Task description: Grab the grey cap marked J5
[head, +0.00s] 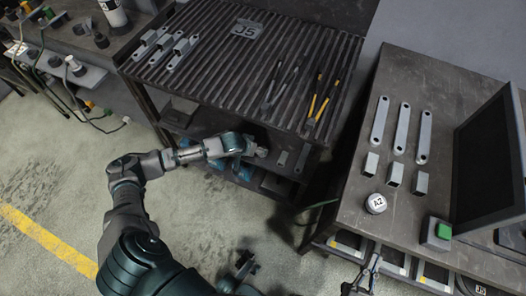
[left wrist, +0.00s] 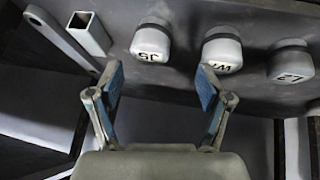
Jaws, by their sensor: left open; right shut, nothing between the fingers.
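The grey cap marked J5 (left wrist: 152,38) stands in the left wrist view, its mark upside down, on a dark surface just beyond my left gripper (left wrist: 158,85). That gripper is open, with blue-padded fingers apart and nothing between them. The cap is apart from the fingers, ahead of the gap and nearer the left finger. In the head view my left arm reaches to the ribbed table's lower shelves, and its gripper (head: 255,150) is partly hidden there. My right gripper (head: 364,278) is at the bottom edge of the head view, shut and empty.
Two similar caps, W7 (left wrist: 222,50) and L2 (left wrist: 291,62), stand right of J5. A square tube (left wrist: 88,33) and a long bracket (left wrist: 60,38) are left of it. The ribbed tabletop (head: 215,75) overhangs the shelves. An A2 cap (head: 376,203) sits on the right bench.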

